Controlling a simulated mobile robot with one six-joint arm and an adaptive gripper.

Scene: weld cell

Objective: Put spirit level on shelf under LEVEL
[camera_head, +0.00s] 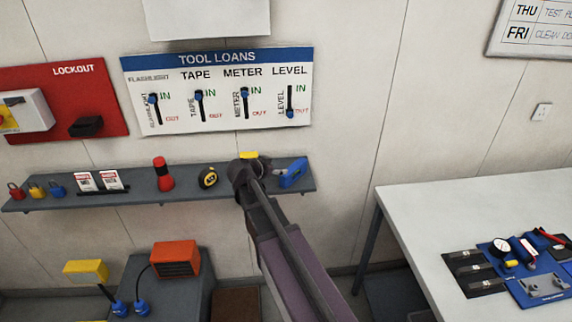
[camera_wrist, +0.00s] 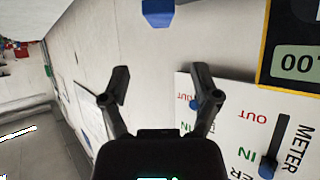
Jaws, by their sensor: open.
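A blue tool (camera_head: 293,173), which looks like the spirit level, sits tilted at the right end of the grey wall shelf (camera_head: 225,190), below the LEVEL column of the TOOL LOANS board (camera_head: 220,60). A blue piece, likely the same tool, shows at the top of the wrist view (camera_wrist: 158,12). My gripper (camera_head: 248,165) is just left of it, in front of a yellow meter (camera_head: 249,155). The meter's dark edge and display show in the wrist view (camera_wrist: 295,50). My gripper's fingers (camera_wrist: 161,84) are apart with nothing between them.
The LEVEL slider knob (camera_head: 290,114) is at OUT; the other sliders are at IN. A tape measure (camera_head: 208,178), a red flashlight (camera_head: 163,174), tags and padlocks share the shelf. A white table (camera_head: 430,215) with a blue tool tray (camera_head: 545,288) stands at the right.

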